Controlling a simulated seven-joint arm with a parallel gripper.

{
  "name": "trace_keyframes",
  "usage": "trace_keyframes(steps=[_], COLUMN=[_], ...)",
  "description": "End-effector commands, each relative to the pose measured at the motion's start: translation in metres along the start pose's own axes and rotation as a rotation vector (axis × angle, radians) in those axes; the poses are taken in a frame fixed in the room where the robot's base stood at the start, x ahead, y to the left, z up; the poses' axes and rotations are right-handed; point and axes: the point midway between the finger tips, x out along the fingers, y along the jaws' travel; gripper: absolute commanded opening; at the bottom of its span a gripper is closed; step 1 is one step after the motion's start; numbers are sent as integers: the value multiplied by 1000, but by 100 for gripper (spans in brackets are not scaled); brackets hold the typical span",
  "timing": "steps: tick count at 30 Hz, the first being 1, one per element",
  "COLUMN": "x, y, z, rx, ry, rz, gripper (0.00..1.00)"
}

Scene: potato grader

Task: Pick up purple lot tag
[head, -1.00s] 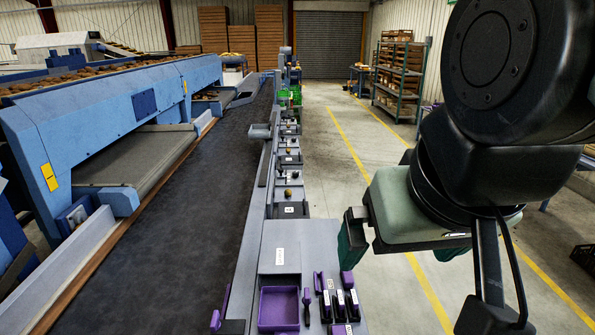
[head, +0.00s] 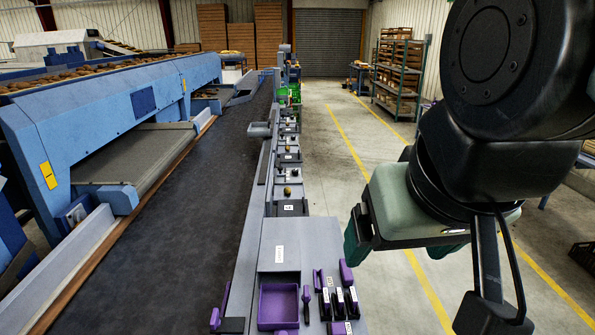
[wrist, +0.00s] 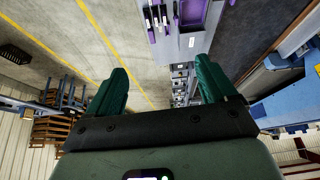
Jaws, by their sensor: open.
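Several small purple pieces lie on the grey bench panel at the bottom centre of the head view. One flat purple piece with a pale label (head: 341,328) is at the near edge, partly cut off by the frame. Three dark upright holders with purple parts and white labels (head: 338,302) stand behind it. I cannot tell for sure which piece is the lot tag. My gripper (head: 398,246) hangs to the right of the panel, above the floor, open and empty. In the wrist view its green fingers (wrist: 162,66) are spread, with the purple pieces beyond them at the top.
A purple tray (head: 279,326) sits left of the purple pieces. A purple block (head: 346,272) stands at the panel's right. The dark conveyor belt (head: 165,220) runs along the left. The floor (head: 375,290) right of the panel is clear.

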Motion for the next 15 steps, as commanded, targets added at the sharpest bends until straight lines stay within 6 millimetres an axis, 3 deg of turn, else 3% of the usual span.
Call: trace_keyframes(steps=[8, 11, 15], x=[1, 8, 34], y=[0, 0, -2], z=[-2, -11, -40], rx=[9, 64, 240], ry=[-5, -31, -109], rz=[-3, -16, -34], gripper=[85, 85, 85])
